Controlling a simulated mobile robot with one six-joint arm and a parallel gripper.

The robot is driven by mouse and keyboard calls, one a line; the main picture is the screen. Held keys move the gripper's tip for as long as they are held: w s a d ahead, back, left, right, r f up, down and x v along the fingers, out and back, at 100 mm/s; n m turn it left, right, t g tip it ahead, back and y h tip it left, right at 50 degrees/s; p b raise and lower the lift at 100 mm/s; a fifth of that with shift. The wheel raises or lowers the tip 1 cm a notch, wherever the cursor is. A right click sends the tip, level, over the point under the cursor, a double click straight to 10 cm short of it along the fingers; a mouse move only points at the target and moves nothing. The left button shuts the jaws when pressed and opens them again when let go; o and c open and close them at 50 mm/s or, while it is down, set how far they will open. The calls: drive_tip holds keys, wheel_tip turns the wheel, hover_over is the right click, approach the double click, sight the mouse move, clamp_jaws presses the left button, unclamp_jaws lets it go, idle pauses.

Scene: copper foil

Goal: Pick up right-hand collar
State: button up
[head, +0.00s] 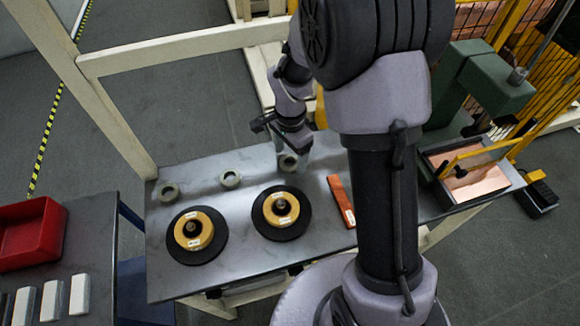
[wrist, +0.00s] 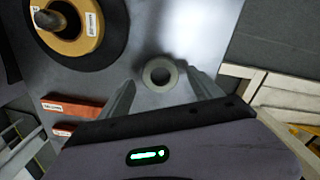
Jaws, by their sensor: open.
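The right-hand collar (head: 288,162) is a small grey-green ring near the back edge of the grey table (head: 330,240). In the wrist view the collar (wrist: 148,80) lies flat with its hole facing up, between and slightly beyond the fingertips. My gripper (head: 296,150) is above it, pointing down, with open jaws. In the wrist view my gripper (wrist: 160,85) has one finger on each side of the ring, and a gap shows on both sides. The remaining height above the table is hard to judge. Part of the collar is hidden in the head view.
Two more collars (head: 230,179) (head: 169,192) lie to the left. Two black discs with yellow spools (head: 193,229) (head: 281,208) stand in front. An orange-red bar (head: 341,202) lies to the right. A green machine (head: 478,88) and a copper-filled tray (head: 431,151) are further right.

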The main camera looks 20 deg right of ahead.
drive_tip(key=shift+f, duration=0.9)
drive_tip(key=shift+r, duration=0.1)
clamp_jaws()
drive_tip(key=shift+w+r, duration=0.1)
